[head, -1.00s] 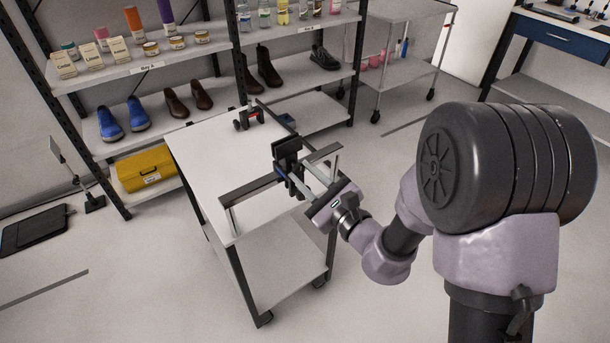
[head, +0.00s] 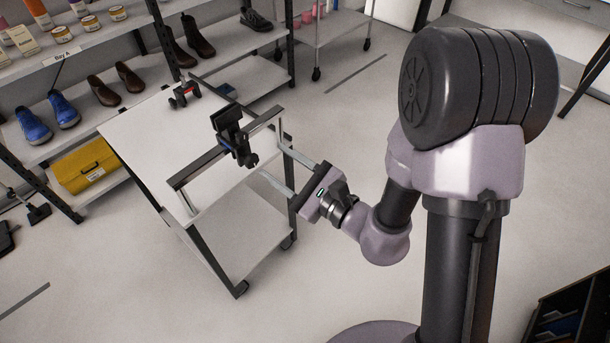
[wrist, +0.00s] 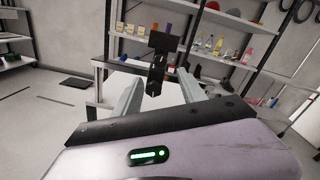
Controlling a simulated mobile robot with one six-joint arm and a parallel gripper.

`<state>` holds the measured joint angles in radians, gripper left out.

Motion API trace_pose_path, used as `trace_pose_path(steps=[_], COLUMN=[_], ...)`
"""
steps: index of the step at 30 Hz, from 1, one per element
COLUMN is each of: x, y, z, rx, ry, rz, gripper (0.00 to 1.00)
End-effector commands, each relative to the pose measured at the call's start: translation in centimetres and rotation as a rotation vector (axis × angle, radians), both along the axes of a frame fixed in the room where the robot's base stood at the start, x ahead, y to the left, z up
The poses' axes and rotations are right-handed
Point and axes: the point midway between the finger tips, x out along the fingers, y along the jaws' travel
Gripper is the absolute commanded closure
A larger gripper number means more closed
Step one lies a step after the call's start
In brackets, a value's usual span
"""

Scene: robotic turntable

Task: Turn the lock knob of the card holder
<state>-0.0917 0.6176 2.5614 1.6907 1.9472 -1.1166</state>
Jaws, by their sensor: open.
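The black card holder (head: 229,125) stands on the dark rail at the near edge of the white cart (head: 160,135). It has a flat upright plate on top and a narrower clamp body below. A small dark rounded part low on its right side may be the lock knob (head: 250,160), but it is too small to be sure. My gripper (head: 274,162) is open and empty, to the right of the holder and apart from it. In the wrist view the holder (wrist: 157,68) shows ahead between the two spread fingers (wrist: 156,85).
A red and black clamp-like item (head: 184,93) is at the cart's far edge. Shelves behind hold brown shoes (head: 117,82), blue shoes (head: 47,116) and a yellow case (head: 84,165).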

Motion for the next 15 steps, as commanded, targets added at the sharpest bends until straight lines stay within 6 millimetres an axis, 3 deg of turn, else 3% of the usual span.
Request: trace_pose_path(steps=[1, 3, 8, 12, 15], x=[-0.1, -0.5, -1.7, -3.8, -4.6], y=[-0.2, -0.7, -2.1, -5.1, -6.0], z=[1.4, 1.5, 1.4, 0.7, 0.6], rx=[-0.003, -0.004, 0.003, 0.001, 0.002], ry=[0.009, 0.008, 0.013, 0.009, 0.006], rz=[0.005, 0.007, -0.004, -0.007, -0.004], gripper=[0.51, 0.51, 0.51, 0.51, 0.51])
